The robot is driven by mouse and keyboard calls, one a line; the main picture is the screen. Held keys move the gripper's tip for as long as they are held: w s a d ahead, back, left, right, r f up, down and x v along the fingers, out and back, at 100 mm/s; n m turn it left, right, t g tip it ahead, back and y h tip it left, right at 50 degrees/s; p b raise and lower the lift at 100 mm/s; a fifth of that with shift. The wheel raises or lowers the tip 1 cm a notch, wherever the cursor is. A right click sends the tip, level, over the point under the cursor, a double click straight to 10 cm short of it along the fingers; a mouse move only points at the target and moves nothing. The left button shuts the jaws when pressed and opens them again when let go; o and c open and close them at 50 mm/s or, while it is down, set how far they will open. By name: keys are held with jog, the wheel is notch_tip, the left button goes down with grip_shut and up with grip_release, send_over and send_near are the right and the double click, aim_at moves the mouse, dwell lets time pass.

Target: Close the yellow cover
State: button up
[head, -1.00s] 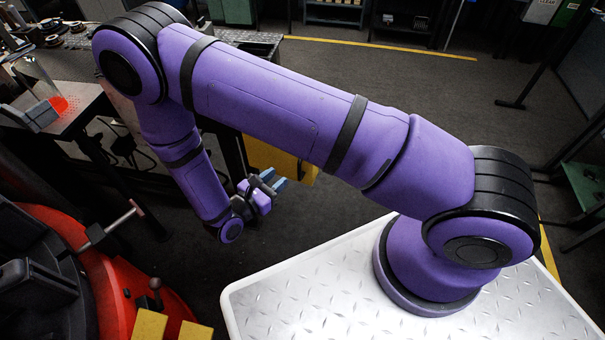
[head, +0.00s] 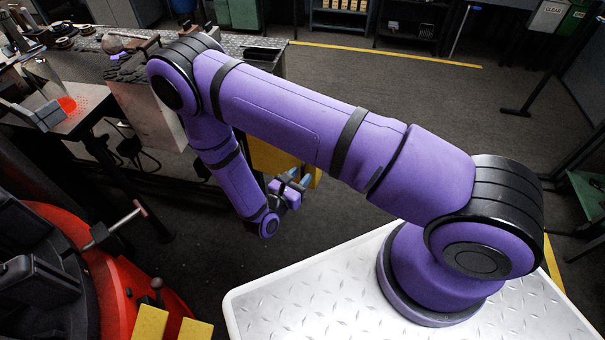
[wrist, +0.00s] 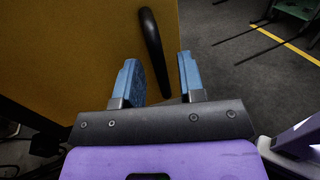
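The yellow cover (head: 262,158) is partly hidden behind my arm in the head view, at the end of the dark workbench. In the wrist view the yellow cover (wrist: 70,55) fills the left as a flat upright panel, with a curved black handle (wrist: 151,45) near its right edge. My gripper (head: 291,184) is in front of the cover in the head view. In the wrist view my gripper (wrist: 158,65) is open, with two blue fingers apart. The handle's lower end shows between the fingers; whether they touch it I cannot tell.
A red round machine (head: 110,285) stands at the lower left, with a lever and yellow blocks. The workbench (head: 130,62) with tools runs along the upper left. Open dark floor (head: 400,80) lies beyond my arm, and grey floor shows right of the cover.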

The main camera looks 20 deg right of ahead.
jog(key=shift+w+d, duration=0.35)
jog(key=shift+d, duration=0.25)
grip_shut()
